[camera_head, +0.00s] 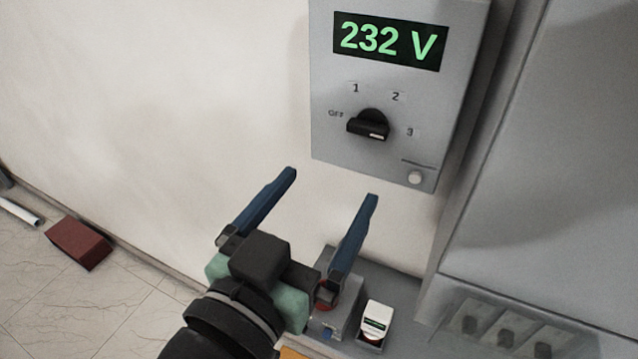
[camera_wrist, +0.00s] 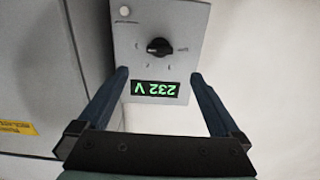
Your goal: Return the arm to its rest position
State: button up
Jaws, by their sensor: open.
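My gripper (camera_head: 333,184) is open and empty, with its two blue fingers spread apart in front of the wall. The wrist view also shows my gripper (camera_wrist: 159,74) open, with the control box framed between and beyond its fingers. The grey control box (camera_head: 335,95) hangs on the wall above and to the right of the gripper, apart from it. Its display (camera_head: 390,41) reads 232 V. Its black rotary knob (camera_head: 370,125) sits among the marks OFF, 1, 2 and 3. In the wrist view the box (camera_wrist: 188,25) appears upside down.
A grey cabinet (camera_head: 560,130) stands close on the right. Below the gripper are a grey box (camera_head: 345,275) with a red part and a small white device (camera_head: 376,318). A red-brown block (camera_head: 78,243) lies on the tiled floor at left. The wall at upper left is bare.

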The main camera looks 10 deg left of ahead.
dwell(0.4)
notch_tip(320, 180, up, 16)
jog(key=w+d+f+n+t+y, duration=0.1)
jog(key=w+d+n+t+y, duration=0.15)
jog(key=t, duration=0.25)
jog(key=s+r+t+y, duration=0.1)
jog(key=s+r+t, duration=0.1)
jog(key=r, duration=0.4)
jog(key=s+d+r+n+t+y, duration=0.1)
jog(key=s+r+t+y, duration=0.1)
jog(key=r, duration=0.5)
jog(key=shift+s+d+r+t, duration=0.2)
jog(key=shift+s+d+t, duration=0.05)
jog(key=shift+s+t, duration=0.4)
jog(key=shift+f, duration=0.2)
